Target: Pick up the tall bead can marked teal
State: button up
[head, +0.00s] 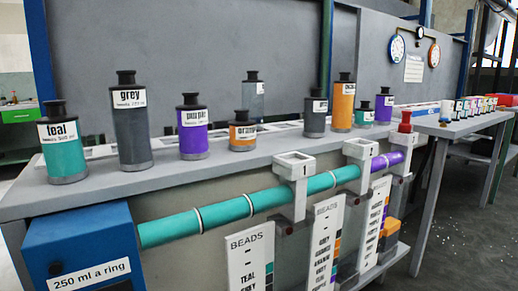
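A can marked teal (64,160), with a black neck, a white label and a teal lower body, stands upright at the left end of the grey shelf (20,205). It is shorter than the grey can beside it. My gripper is not in view.
A tall grey can (131,130), a purple can (193,135), a short orange can (242,135) and several others line the shelf. Below run a blue box (90,240), a teal pipe (225,212) and a funnel block marked 1 (294,170). A side table (470,123) holds small pots.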

aim_at(253, 88)
jog(key=z, duration=2.1)
jog(key=i, duration=1.6)
jog(key=u, duration=3.75)
